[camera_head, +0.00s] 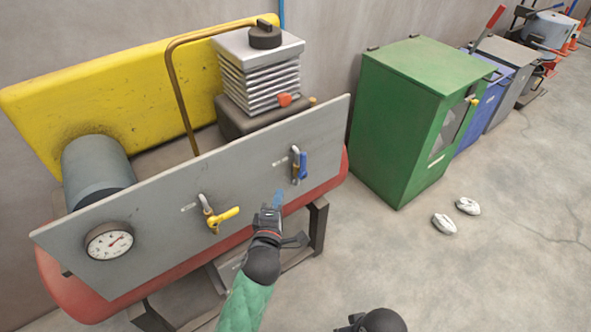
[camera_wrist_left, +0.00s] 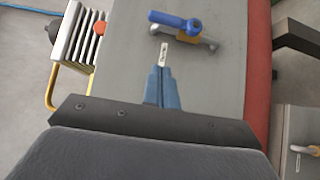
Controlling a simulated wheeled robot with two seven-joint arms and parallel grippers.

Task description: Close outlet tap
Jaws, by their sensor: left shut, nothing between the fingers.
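Two taps sit on the sloping grey panel. One tap has a blue handle (camera_head: 303,165) that lies alongside its pipe; this handle also shows at the top of the left wrist view (camera_wrist_left: 175,21). The other tap has a yellow handle (camera_head: 222,217) that sticks out to the right, across its pipe. Each has a small white label, too small to read. My left gripper (camera_head: 277,200) is shut and empty, below and left of the blue-handled tap and apart from it. In the left wrist view its blue fingertips (camera_wrist_left: 164,72) point towards this tap's label.
A green cabinet (camera_head: 400,125) stands to the right. Two white objects (camera_head: 456,215) lie on the floor. The floor at the right front is clear.

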